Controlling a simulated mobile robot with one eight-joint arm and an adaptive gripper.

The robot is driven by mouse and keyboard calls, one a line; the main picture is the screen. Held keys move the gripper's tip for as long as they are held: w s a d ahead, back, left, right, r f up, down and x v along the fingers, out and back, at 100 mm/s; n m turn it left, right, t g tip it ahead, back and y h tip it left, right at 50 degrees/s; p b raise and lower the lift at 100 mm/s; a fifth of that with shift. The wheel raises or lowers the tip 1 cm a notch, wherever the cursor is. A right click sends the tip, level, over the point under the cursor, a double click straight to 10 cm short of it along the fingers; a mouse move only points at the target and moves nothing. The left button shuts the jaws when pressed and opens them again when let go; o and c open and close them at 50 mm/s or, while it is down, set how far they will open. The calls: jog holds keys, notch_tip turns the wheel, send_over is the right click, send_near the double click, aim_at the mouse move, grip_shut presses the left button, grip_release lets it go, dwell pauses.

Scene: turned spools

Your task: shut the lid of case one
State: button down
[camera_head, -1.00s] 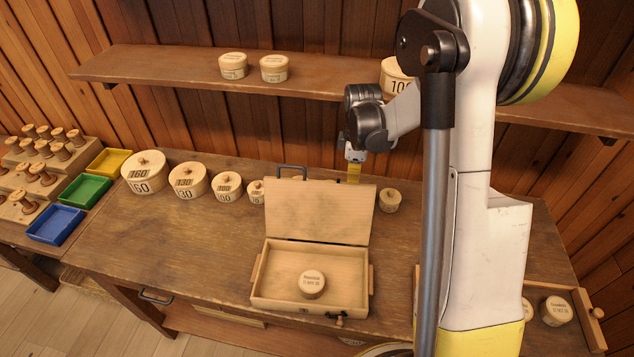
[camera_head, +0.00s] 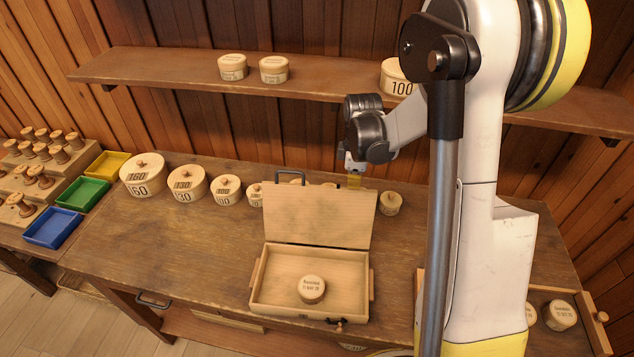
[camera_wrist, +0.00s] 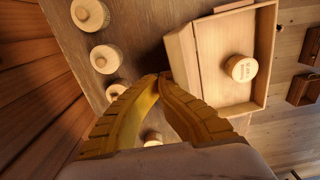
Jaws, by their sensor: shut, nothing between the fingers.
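Case one, a pale wooden case (camera_head: 262,295), stands open on the workbench with its lid (camera_head: 318,215) raised and leaning slightly back. A round labelled wooden box (camera_head: 312,289) lies inside the case. My gripper (camera_head: 354,181) is shut and empty, behind the upper right part of the lid. Its lower tips are hidden by the lid in the head view. In the wrist view my yellow fingers (camera_wrist: 163,76) meet at the tips close to the lid's edge (camera_wrist: 180,70); I cannot tell whether they touch it. The case (camera_wrist: 268,50) also shows there with the round box (camera_wrist: 241,68) inside.
Numbered round boxes (camera_head: 187,184) stand in a row left of and behind the lid, and a small one (camera_head: 390,203) stands to its right. A shelf (camera_head: 180,73) runs above the bench. An open drawer (camera_head: 590,322) is at right. The bench left of the case is clear.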

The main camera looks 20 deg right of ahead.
aim_at(351, 214)
jog(key=shift+s+a+f+b, duration=0.1)
jog(key=shift+s+a, duration=0.35)
jog(key=shift+s, duration=0.45)
jog(key=shift+s+a+r+b, duration=0.15)
jog(key=shift+s+a, duration=0.35)
jog(key=shift+s, duration=0.35)
jog(key=shift+s+a+f+b, duration=0.15)
jog(key=shift+s+a, duration=0.3)
jog(key=shift+s, duration=0.45)
jog(key=shift+w+d+f, duration=0.1)
jog(key=shift+w, duration=0.25)
jog(key=shift+s, duration=0.15)
jog(key=shift+r, duration=0.2)
notch_tip(351, 214, up, 8)
jog(key=p, duration=0.5)
jog(key=shift+p, duration=0.4)
